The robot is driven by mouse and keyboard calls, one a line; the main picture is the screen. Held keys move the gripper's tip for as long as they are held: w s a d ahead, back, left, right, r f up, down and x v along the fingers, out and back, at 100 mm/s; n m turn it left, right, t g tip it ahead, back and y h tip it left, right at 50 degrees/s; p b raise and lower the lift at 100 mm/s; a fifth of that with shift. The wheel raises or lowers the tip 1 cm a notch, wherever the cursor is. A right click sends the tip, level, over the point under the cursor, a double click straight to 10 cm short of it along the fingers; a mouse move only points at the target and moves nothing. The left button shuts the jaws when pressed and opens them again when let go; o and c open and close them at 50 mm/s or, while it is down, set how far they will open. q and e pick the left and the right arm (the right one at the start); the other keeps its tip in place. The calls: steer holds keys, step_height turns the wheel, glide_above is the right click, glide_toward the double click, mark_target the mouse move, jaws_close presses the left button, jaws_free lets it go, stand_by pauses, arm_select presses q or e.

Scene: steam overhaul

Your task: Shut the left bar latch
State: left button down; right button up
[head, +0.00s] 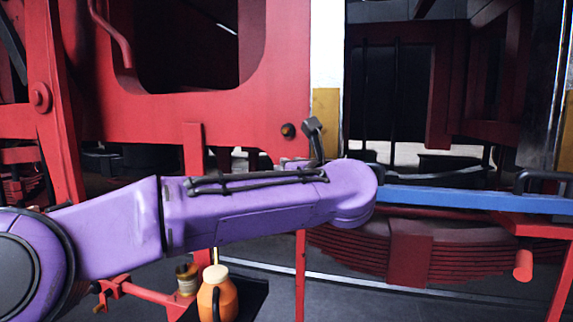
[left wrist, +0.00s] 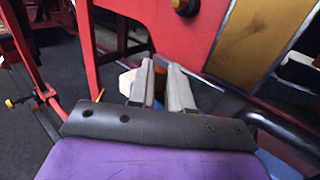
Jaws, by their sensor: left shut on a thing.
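My left arm crosses the head view from the left, and its purple wrist hides the gripper there. A blue bar (head: 470,199) runs right from behind my wrist in the head view. My right gripper is not in view.
The red frame (head: 250,113) with a dark bolt (head: 288,130) stands behind my arm, beside a white and yellow pillar (head: 326,100). A leaf spring (head: 460,258) lies below the blue bar. An orange can (head: 226,299) and a tin (head: 187,279) stand below my arm.

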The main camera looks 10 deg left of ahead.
arm_select(q)
steer(key=shift+w+d+n+g+y+p, duration=0.1)
steer(key=shift+d+n+g+y+p, duration=0.4)
steer(key=shift+n+g+y, duration=0.35)
steer(key=shift+y, duration=0.25)
steer(key=c, duration=1.1)
jaws_free()
steer(key=shift+o, duration=0.2)
steer(key=b+v, duration=0.3)
steer(key=v, duration=0.7)
steer(key=shift+d, duration=0.25)
